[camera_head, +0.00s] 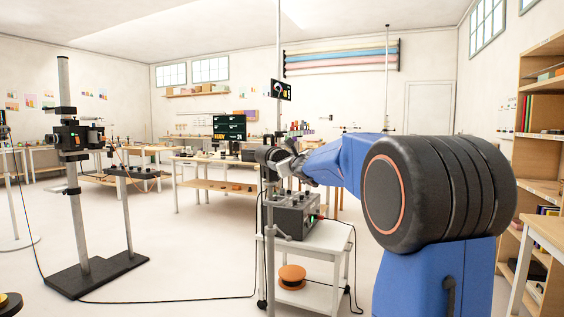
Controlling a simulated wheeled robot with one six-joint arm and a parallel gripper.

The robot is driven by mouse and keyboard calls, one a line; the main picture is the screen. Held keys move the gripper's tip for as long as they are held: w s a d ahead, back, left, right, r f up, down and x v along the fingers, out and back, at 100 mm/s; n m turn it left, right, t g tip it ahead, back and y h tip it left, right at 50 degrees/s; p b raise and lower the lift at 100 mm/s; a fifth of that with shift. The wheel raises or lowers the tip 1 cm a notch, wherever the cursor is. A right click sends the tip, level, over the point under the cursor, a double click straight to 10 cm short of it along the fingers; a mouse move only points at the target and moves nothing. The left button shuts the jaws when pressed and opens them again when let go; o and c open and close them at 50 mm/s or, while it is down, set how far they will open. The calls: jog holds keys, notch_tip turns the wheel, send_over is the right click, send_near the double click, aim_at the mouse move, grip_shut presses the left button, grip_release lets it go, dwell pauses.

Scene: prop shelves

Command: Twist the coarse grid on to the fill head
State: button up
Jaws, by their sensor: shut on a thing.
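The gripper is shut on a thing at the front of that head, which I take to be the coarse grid. The grid itself is too small and too covered to make out, and I cannot tell whether it sits flush on the head.
A grey control box (295,215) stands on the white cart (325,240), with an orange spool (292,277) below. A black device on a stand (75,137) is at left. Cables cross the floor. A wooden shelf (540,125) stands at right. Floor is clear at centre left.

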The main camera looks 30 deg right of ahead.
dwell(0.4)
jog(key=shift+w+m, duration=0.1)
jog(key=shift+m, duration=1.4)
jog(key=shift+m, duration=1.5)
jog(key=o, duration=1.3)
jog(key=shift+f, duration=0.1)
jog(key=s, duration=0.5)
jog(key=s+a, duration=0.1)
jog(key=s, duration=0.5)
jog(key=s+a, duration=0.1)
jog(key=s, duration=0.5)
jog(key=shift+s+a+r, duration=0.1)
jog(key=shift+a+r, duration=0.05)
jog(key=shift+r, duration=0.15)
